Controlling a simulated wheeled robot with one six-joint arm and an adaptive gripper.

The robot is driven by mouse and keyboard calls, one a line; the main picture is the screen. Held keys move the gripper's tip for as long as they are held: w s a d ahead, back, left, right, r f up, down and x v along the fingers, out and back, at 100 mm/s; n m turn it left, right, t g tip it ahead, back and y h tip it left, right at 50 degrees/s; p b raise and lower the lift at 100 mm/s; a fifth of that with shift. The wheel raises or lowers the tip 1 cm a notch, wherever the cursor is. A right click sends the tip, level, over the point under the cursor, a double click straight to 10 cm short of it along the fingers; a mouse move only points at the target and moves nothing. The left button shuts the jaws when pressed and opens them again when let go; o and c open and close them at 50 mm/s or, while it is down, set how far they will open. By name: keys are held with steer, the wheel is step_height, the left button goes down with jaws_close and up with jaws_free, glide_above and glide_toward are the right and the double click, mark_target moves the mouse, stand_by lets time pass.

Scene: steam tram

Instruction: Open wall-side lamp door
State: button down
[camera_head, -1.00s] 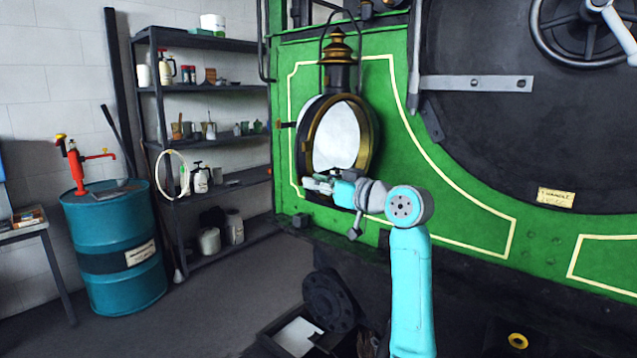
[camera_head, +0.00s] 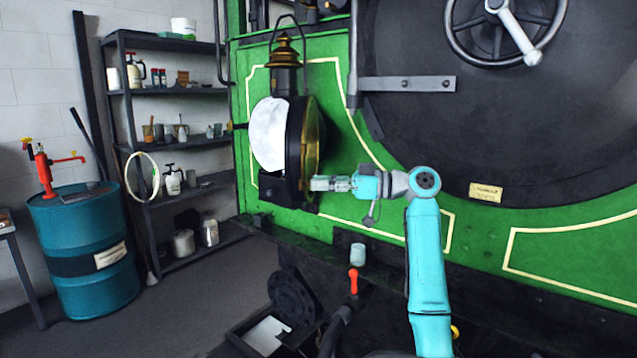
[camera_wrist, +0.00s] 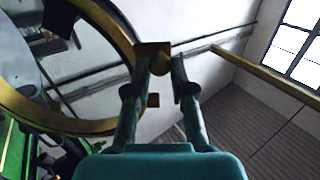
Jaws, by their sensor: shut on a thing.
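The lamp (camera_head: 285,80) with a stepped brass top stands on the green front of the tram. Its white round face (camera_head: 268,133) is exposed on the left. The lamp door (camera_head: 312,140), a dark ring with a brass rim, stands swung out to the right, nearly edge-on to the head camera. My gripper (camera_head: 314,184) is at the door's lower right edge. In the wrist view my gripper (camera_wrist: 163,68) is shut on a small brass knob (camera_wrist: 162,60) at the brass rim (camera_wrist: 128,38). The knob is hidden in the head view.
A shelf rack (camera_head: 170,90) with bottles and jars stands at the left wall. A blue drum (camera_head: 85,250) with a red pump stands in front of it. A red-handled valve (camera_head: 353,280) and a small pale cup (camera_head: 358,252) are below my gripper. Floor between drum and tram is clear.

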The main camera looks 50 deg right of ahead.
stand_by(0.3)
steer(key=c, duration=1)
jaws_free()
steer(key=v, duration=1.2)
steer(key=shift+d, duration=0.1)
